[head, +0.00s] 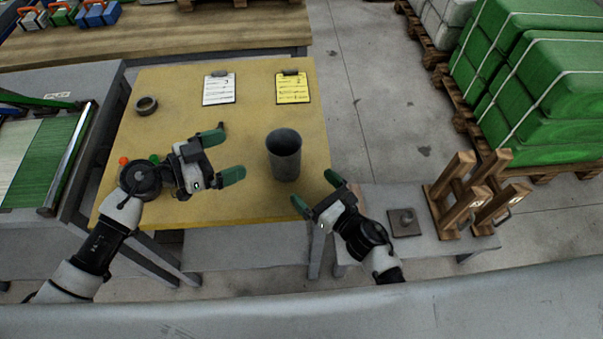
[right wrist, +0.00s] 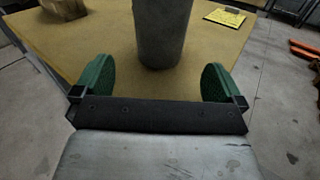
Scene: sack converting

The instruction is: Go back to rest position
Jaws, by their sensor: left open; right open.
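My left gripper (head: 226,157) is open and empty above the left part of the yellow table (head: 190,87). Its green fingertips point right, toward a dark grey cylindrical container (head: 285,160) standing upright on the table. My right gripper (head: 315,192) is open and empty near the table's front right corner, apart from the container. In the right wrist view, the green fingers (right wrist: 158,84) are spread wide, with the container (right wrist: 160,30) beyond them.
A white clipboard (head: 219,89), a yellow clipboard (head: 293,88) and a tape-like ring (head: 146,105) lie on the table. Small orange and green items sit by my left wrist. A wooden rack (head: 467,200) stands on a grey bench at right. Green wrapped stacks (head: 545,85) stand behind it.

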